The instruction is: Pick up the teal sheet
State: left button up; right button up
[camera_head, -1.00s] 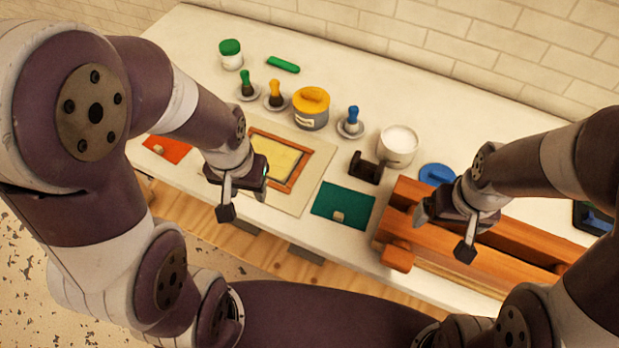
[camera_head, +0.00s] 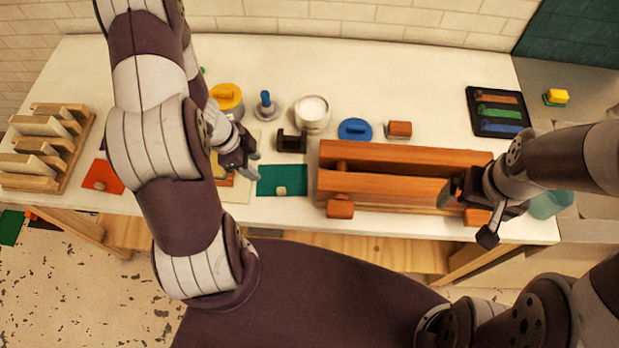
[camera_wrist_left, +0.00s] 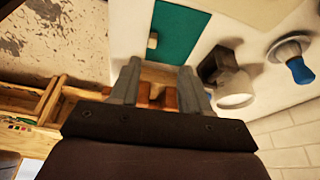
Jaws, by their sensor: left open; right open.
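The teal sheet (camera_head: 270,178) lies flat on the white table near its front edge, left of the wooden roller frame. A small pale tab (camera_head: 281,191) sits on its front edge. The sheet also shows at the top of the left wrist view (camera_wrist_left: 178,38), beyond the fingers. My left gripper (camera_head: 246,160) is open and empty, just left of the sheet and apart from it. Its two spread fingers show in the left wrist view (camera_wrist_left: 158,88). My right gripper (camera_head: 467,214) is open and empty at the right end of the roller frame.
The wooden roller frame (camera_head: 400,158) stands right of the sheet. A dark holder (camera_head: 291,142), a white tub (camera_head: 312,112) and a blue lid (camera_head: 355,129) are behind it. An orange sheet (camera_head: 103,176) and slotted wooden rack (camera_head: 47,150) are at left.

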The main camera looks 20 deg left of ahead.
pick_arm(q)
jog(key=d, duration=0.1)
jog(key=b, duration=0.3)
send_near(283, 190)
jog(key=f, duration=0.1)
jog(key=w+f, duration=0.1)
jog(key=f, duration=0.1)
jog(key=shift+a+f+m+h, duration=0.15)
jog(key=shift+m+h, duration=0.15)
jog(key=shift+h, duration=0.1)
jog(key=x, duration=0.3)
jog(key=d+x, duration=0.1)
jog(key=x, duration=0.1)
jog(key=shift+s, duration=0.3)
jog(key=shift+w+a+f, duration=0.1)
grip_shut()
